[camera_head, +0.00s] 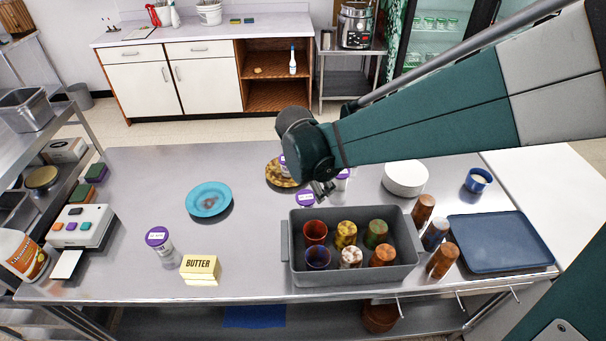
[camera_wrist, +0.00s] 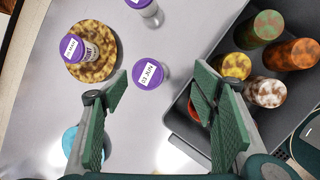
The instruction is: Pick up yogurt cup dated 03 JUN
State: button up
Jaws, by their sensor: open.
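The yogurt cup dated 03 JUN (camera_wrist: 148,74) has a purple lid with a white date label and appears between my fingers in the wrist view. It stands on the steel counter (camera_head: 130,200), between a brown patterned plate (camera_wrist: 88,70) and a grey tub (camera_wrist: 180,125). In the head view its purple lid (camera_head: 305,199) shows just below my gripper (camera_head: 322,190). My gripper also shows in the wrist view (camera_wrist: 160,82); it is open and empty, with the fingers spread wide. The cup's lower body is mostly hidden.
Another purple-lidded cup (camera_wrist: 72,48) stands on the brown plate; a further one (camera_wrist: 137,3) is at the wrist view's top edge. A fourth-like cup (camera_head: 158,238) stands near the butter box (camera_head: 200,269). The tub (camera_head: 350,278) holds several tumblers. A blue plate (camera_head: 209,199) lies left.

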aim_at(306, 197)
jog(key=a+f+n, duration=0.1)
jog(key=w+a+f+n, duration=0.1)
jog(key=f, duration=0.1)
jog(key=w+a+f+n, duration=0.1)
jog(key=f+n, duration=0.1)
jog(key=shift+w+a+f+h+b, duration=0.25)
jog(key=shift+a+h+b, duration=0.05)
jog(key=shift+a+b, duration=0.1)
jog(key=shift+x, duration=1.3)
jog(key=shift+f, duration=0.15)
jog(key=shift+b+x, duration=0.4)
jog(key=shift+x, duration=2.1)
jog(key=c, duration=0.9)
